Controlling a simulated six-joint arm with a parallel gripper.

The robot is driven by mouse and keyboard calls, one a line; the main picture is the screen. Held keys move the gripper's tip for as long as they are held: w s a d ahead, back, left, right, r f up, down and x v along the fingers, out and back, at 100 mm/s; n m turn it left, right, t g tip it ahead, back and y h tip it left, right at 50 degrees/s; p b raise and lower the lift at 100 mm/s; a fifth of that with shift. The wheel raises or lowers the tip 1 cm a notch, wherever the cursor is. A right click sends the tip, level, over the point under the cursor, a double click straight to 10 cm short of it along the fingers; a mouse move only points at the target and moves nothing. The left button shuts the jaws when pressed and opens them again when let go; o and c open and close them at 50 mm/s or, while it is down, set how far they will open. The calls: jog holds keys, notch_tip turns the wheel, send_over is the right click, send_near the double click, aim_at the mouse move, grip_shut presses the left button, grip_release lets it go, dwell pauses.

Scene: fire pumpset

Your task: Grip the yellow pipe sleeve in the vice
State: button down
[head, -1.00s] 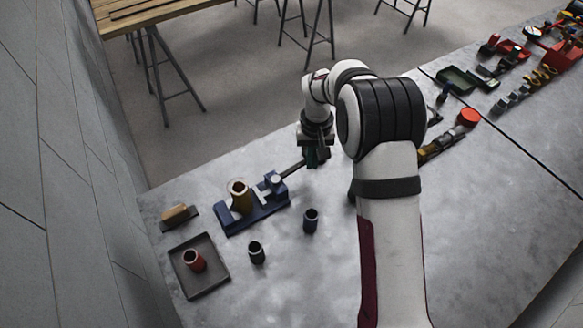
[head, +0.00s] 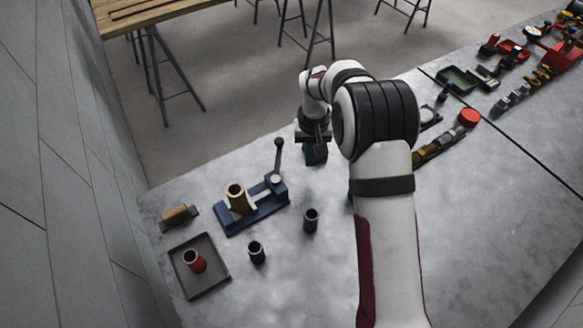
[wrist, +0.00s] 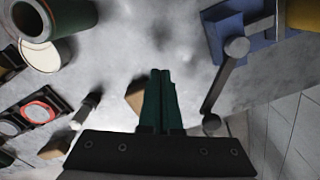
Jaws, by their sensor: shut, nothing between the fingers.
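The yellow pipe sleeve (head: 238,199) stands upright in the blue vice (head: 262,211) on the grey bench. Whether both jaws press on it is too small to tell. The vice's lever (head: 279,157) points toward the back of the bench, its round knob at the far end. In the wrist view the lever (wrist: 223,86) is right of my fingers, with part of the blue vice (wrist: 214,40) and a yellow piece of the sleeve (wrist: 300,14) at the top right. My gripper (head: 316,157) is right of the lever, apart from it. Its green fingers (wrist: 160,78) are together and empty.
A red sleeve (head: 194,261) stands in a dark tray (head: 216,281). A black sleeve (head: 256,253) and a navy sleeve (head: 310,221) stand in front of the vice. A wooden-topped block (head: 178,214) lies left of it. Bare bench lies right of the navy sleeve.

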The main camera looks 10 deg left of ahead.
jog(key=shift+s+d, duration=0.1)
jog(key=shift+s+d, duration=0.4)
notch_tip(320, 180, up, 7)
dwell(0.5)
jog(key=shift+s+d, duration=0.1)
jog(key=s+d+r+m, duration=0.4)
jog(key=s+d+r, duration=0.45)
jog(key=s, duration=0.25)
jog(key=s+d+m+y, duration=0.1)
jog(key=s+m, duration=0.1)
jog(key=s, duration=0.8)
jog(key=s+d+m, duration=0.2)
jog(key=s, duration=0.8)
jog(key=shift+d+m+y, duration=0.25)
jog(key=shift+m+y, duration=0.05)
jog(key=shift+y, duration=0.1)
